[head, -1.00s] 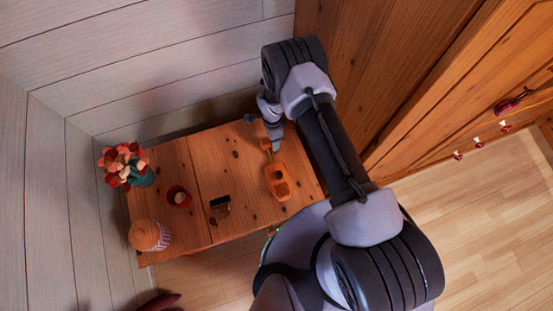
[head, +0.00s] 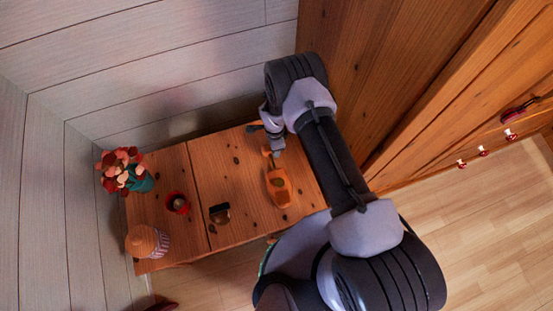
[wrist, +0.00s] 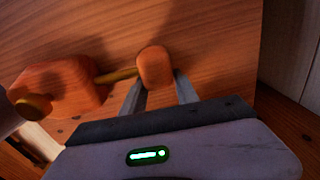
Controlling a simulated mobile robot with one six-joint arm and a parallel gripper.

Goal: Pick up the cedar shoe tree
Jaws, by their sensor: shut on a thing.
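The cedar shoe tree (head: 279,188) is an orange wooden block joined by a thin rod to a small rounded heel piece. It is over the right part of the wooden table (head: 226,165). My gripper (head: 274,149) is at its far end, by the heel piece. In the wrist view the heel piece (wrist: 154,67) is between the fingertips of my gripper (wrist: 160,82), which is shut on it. The larger block (wrist: 62,86) sticks out to the left. I cannot tell clearly whether the shoe tree touches the tabletop.
A small dark object (head: 219,213), a red cup-like pot (head: 177,203), a lidded striped jar (head: 147,243) and a flower pot (head: 138,178) stand on the table's left and middle. A wooden wardrobe (head: 375,75) rises close on the right. A pale plank wall (head: 170,65) is behind.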

